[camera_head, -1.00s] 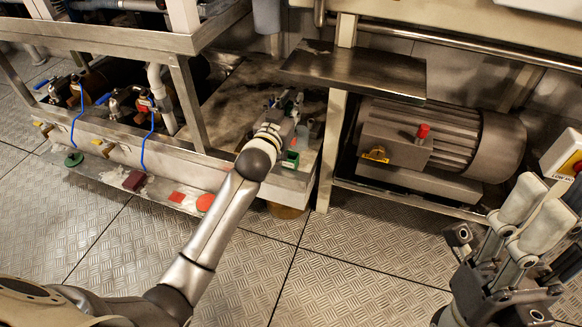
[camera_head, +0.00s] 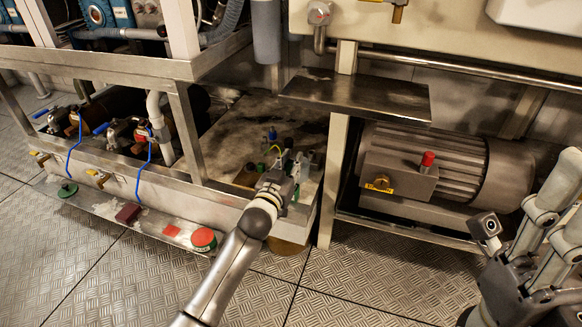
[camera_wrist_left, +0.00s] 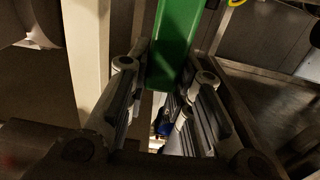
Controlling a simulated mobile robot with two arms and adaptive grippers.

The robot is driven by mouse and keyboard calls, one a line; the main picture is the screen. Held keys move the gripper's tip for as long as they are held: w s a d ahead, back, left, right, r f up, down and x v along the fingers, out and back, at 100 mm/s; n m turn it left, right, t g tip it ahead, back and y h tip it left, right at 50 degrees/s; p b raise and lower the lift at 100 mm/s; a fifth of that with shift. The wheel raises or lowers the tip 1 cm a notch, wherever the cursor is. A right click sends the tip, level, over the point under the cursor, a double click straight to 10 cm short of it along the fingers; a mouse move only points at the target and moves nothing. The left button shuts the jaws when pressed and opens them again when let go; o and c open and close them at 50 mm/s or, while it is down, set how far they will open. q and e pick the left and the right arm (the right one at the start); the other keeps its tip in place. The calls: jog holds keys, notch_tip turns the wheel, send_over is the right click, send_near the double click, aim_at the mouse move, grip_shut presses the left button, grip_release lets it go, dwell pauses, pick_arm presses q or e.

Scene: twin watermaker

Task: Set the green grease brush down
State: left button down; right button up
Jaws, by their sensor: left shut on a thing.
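In the left wrist view, a green block-like part of the grease brush (camera_wrist_left: 175,45) sits between the two fingers of my left gripper (camera_wrist_left: 166,82), which is shut on it. The brush's bristles cannot be made out. In the head view my left gripper (camera_head: 282,168) is over the right end of the low metal platform (camera_head: 235,130), among small green and blue items. Which green patch there is the brush I cannot tell. My right gripper (camera_head: 548,225) is at the right edge, partly cut off, with its fingers raised and nothing visible in it.
A dark shelf (camera_head: 355,97) juts out above and right of the left gripper. A grey motor (camera_head: 435,165) with a red knob stands right of the frame post (camera_head: 336,150). A red disc (camera_head: 203,239) and a dark red block (camera_head: 128,213) lie on the front ledge. Floor in front is clear.

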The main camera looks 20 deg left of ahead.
pick_arm(q)
jog(key=shift+f, duration=0.25)
jog(key=c, duration=1.3)
grip_release()
